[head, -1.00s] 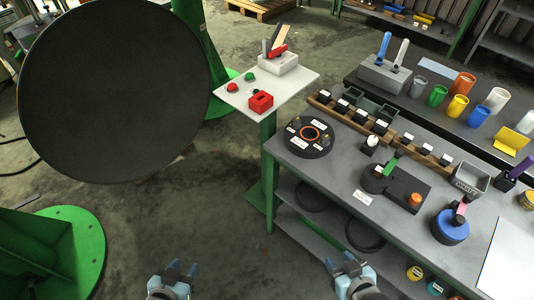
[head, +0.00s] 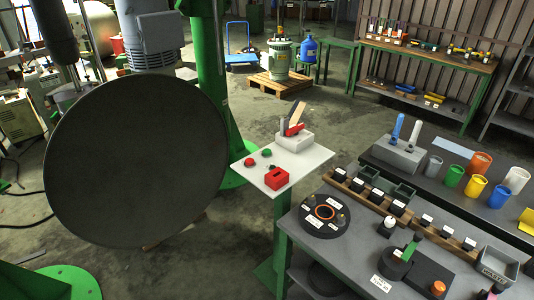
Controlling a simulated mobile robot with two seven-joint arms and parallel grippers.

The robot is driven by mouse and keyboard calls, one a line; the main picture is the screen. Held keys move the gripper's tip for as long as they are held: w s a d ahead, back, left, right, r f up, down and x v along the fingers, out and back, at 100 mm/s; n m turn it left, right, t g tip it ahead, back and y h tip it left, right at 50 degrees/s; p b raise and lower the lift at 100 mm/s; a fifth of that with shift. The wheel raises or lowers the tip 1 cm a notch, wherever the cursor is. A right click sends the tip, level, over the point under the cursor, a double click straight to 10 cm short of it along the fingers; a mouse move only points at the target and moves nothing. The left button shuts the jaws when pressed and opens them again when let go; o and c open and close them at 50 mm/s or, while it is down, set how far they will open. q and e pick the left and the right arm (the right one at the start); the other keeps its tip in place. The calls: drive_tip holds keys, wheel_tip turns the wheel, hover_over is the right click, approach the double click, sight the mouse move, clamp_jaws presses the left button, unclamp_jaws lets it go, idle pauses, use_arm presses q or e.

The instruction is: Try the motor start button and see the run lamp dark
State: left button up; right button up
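A white panel (head: 307,160) on a green post stands in the middle of the head view. On it are a small round green button-like piece (head: 266,153) and a round red one (head: 250,162). A red block (head: 277,178) with a dark mark on top sits at the panel's front. A pale box (head: 293,139) with a red lever piece and a tan upright plate sits at the back. I cannot tell which piece is the run lamp; no glow shows on the panel. Neither gripper is in view.
A big dark disc (head: 135,160) hangs left of the panel beneath a grey motor (head: 153,42). A grey workbench (head: 345,240) with labelled parts stands at the right. Behind it, another bench holds coloured cups (head: 475,187). Open floor lies beyond the panel.

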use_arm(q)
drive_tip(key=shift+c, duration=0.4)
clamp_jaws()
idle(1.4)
